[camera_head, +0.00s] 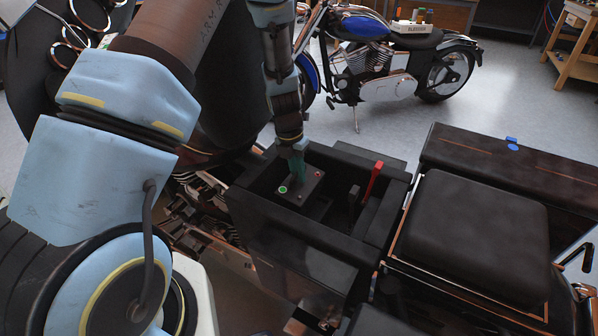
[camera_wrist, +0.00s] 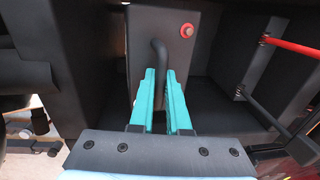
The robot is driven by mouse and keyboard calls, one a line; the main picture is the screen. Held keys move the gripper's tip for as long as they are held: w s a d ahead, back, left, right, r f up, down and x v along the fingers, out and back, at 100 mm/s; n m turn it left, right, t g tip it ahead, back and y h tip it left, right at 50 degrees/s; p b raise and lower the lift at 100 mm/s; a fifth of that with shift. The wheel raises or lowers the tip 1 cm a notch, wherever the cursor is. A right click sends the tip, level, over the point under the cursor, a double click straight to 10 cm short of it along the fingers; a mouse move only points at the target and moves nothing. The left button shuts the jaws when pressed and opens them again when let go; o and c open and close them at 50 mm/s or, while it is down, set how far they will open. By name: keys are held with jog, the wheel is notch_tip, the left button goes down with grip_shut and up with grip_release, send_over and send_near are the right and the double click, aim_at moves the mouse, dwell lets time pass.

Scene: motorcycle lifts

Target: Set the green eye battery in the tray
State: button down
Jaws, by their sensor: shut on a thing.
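The battery (camera_head: 306,190) is a dark grey block with a round green eye on its top and a small red terminal. My gripper (camera_head: 297,166) has teal fingers and is shut on the battery's black handle, pointing down from above. In the wrist view the fingers (camera_wrist: 161,75) close around the handle of the battery (camera_wrist: 143,25). The tray (camera_head: 300,230) is a black open box. The battery is inside its walls, at the left part, with its top near or below the rim. I cannot tell whether its underside touches the tray floor. The green eye is hidden in the wrist view.
A red lead (camera_head: 375,181) and a black lead (camera_head: 354,196) stand up in the tray, right of the battery. A black padded seat (camera_head: 475,238) lies to the right. A blue motorcycle (camera_head: 370,60) stands behind on open floor.

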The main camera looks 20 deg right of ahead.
aim_at(305, 185)
jog(key=shift+w+d+f+b, duration=0.15)
jog(key=shift+f+b, duration=0.85)
jog(key=shift+f, duration=0.05)
jog(key=shift+d+f+b, duration=0.1)
jog(key=shift+f+b, duration=0.3)
jog(key=shift+f, duration=0.65)
jog(key=shift+s+d+p, duration=0.5)
jog(key=shift+s+d, duration=0.1)
jog(key=shift+s, duration=0.2)
jog(key=shift+f+b, duration=0.3)
jog(key=shift+f, duration=0.45)
dwell(1.3)
jog(key=c, duration=0.8)
grip_release()
jog(key=shift+s+f, duration=0.1)
jog(key=shift+f, duration=0.05)
jog(key=r, duration=0.3)
jog(key=a+r, duration=0.1)
jog(key=r, duration=0.7)
jog(key=shift+w+a+p, duration=0.2)
jog(key=shift+a+p, duration=0.1)
jog(key=shift+f, duration=0.1)
